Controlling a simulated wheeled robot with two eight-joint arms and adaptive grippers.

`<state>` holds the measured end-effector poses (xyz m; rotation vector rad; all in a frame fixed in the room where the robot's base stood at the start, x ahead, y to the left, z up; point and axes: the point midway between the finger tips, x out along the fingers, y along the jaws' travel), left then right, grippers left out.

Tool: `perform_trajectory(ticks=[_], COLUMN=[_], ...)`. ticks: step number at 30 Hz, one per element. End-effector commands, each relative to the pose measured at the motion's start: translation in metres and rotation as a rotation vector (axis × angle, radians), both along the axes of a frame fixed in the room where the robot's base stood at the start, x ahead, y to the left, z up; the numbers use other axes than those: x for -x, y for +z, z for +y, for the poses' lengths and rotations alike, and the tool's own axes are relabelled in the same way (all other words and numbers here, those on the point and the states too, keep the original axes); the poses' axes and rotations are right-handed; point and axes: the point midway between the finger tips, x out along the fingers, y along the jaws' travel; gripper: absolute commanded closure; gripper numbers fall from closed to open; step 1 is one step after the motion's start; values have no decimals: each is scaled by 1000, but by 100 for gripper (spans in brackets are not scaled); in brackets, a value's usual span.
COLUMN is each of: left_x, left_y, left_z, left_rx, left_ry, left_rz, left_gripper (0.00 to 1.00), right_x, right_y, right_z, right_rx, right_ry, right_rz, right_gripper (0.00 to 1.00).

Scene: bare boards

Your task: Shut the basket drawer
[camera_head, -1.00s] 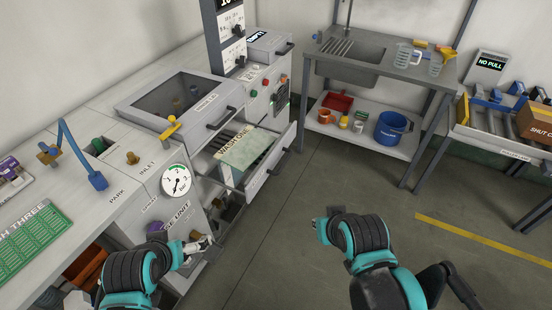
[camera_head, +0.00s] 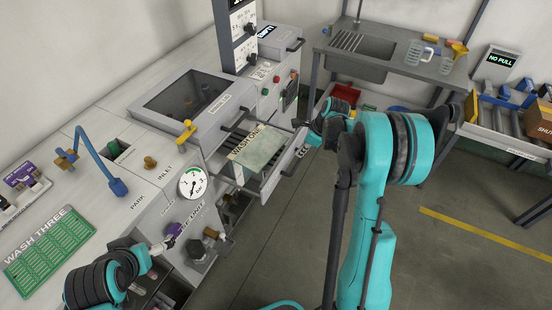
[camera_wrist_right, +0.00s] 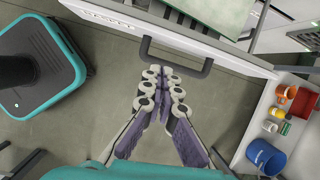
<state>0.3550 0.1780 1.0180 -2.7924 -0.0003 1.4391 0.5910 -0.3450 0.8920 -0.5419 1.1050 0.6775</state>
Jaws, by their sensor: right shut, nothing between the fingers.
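The basket drawer (camera_head: 278,176) stands pulled out from the grey wash machine, with a pale green panel (camera_head: 259,152) and a WASH ONE label over it. In the right wrist view, its white front (camera_wrist_right: 200,38) carries a dark bar handle (camera_wrist_right: 176,57). My right gripper (camera_wrist_right: 164,78) is shut and empty, its fingertips close to the handle; I cannot tell whether they touch it. In the head view the right gripper (camera_head: 304,138) is at the drawer's front, partly hidden by its arm. My left gripper (camera_head: 163,246) is beside the purple knob (camera_head: 174,229); its jaws are unclear.
A lidded bath (camera_head: 185,98) is above the drawer. A pressure gauge (camera_head: 192,183) and fittings are at the machine's near side. A sink bench (camera_head: 362,68) stands behind, its lower shelf holding a red tray (camera_head: 347,94) and a blue bucket (camera_wrist_right: 266,157). Floor before the drawer is clear.

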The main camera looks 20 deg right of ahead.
Motion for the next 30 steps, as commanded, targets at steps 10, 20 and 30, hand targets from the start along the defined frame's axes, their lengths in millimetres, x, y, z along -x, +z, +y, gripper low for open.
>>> perform_trajectory(ticks=[10,20,30], left_x=[0,0,0], left_y=[-5,-27,-33], left_z=[0,0,0], left_rx=[0,0,0], left_ry=[0,0,0], left_rz=[0,0,0], left_gripper=[0,0,0], right_x=[-12,-28,-35], right_y=[-37,-92,-110], right_z=[-8,7,12], right_rx=[-57,-55,-55], right_ry=[-114,-111,-112], right_rz=[38,37,38], right_gripper=[100,100,100])
